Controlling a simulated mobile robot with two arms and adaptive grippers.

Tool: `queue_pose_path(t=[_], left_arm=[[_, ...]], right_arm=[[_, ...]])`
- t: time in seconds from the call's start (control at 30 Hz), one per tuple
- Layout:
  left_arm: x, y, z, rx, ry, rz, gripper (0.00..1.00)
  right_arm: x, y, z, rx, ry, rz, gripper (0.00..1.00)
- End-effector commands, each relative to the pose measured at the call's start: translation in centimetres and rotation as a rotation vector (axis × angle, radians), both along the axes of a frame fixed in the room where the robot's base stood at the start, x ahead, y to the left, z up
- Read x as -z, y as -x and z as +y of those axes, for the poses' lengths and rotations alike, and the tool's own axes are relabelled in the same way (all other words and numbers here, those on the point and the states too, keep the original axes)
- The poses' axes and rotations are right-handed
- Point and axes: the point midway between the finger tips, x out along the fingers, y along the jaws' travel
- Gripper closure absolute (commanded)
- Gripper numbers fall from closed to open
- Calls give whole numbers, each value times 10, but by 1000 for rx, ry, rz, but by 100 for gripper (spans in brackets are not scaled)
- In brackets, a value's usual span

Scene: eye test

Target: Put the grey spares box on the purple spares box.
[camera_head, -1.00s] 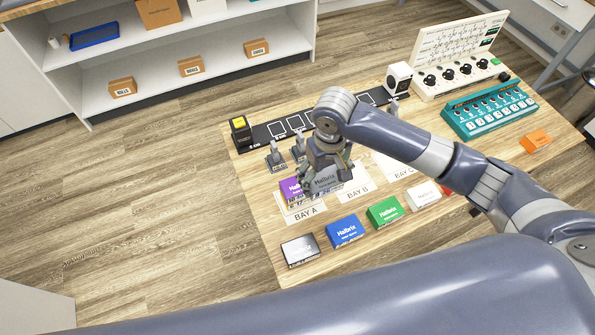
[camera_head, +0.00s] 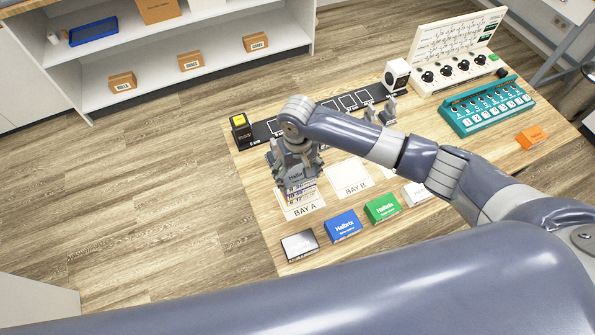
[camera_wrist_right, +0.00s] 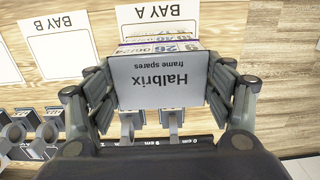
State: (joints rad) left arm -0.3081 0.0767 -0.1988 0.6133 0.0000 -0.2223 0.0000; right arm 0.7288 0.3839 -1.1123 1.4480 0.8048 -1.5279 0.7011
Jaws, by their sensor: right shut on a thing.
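My right gripper (camera_head: 297,168) is shut on the grey spares box (camera_head: 297,178), over BAY A. In the right wrist view the grey spares box (camera_wrist_right: 158,82), marked "Halbrix frame spares", sits level between the fingers. The purple spares box (camera_head: 302,192) is below it on the BAY A card, mostly hidden; only a narrow labelled front and purple edges show. The two boxes look closely lined up. I cannot tell whether they touch. My left gripper is not in view.
Black-and-silver (camera_head: 300,246), blue (camera_head: 343,226), green (camera_head: 382,209) and white (camera_head: 415,193) boxes stand along the front. The BAY B card (camera_head: 349,180) is empty. A black box with a yellow top (camera_head: 240,129) stands at the back left. A teal panel (camera_head: 488,107) is at right.

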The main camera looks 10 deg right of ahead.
Motion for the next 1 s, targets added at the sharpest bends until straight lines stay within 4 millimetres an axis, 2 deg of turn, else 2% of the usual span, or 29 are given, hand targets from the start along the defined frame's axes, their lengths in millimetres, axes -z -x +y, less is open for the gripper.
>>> queue_pose_path(t=[0.1,0.13,0.2,0.4,0.67,0.83,1.0], left_arm=[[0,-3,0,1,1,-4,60],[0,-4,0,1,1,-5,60],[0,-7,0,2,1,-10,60],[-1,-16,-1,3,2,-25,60],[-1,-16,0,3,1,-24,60],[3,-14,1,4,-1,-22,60],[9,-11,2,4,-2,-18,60]], right_arm=[[3,0,0,1,-1,0,52],[3,0,0,0,0,0,21],[2,0,0,0,0,0,5],[2,0,0,0,0,0,5],[-1,0,0,0,0,-1,5],[-22,-1,1,-2,-2,-3,5],[-59,-1,0,-1,-3,-5,5]])
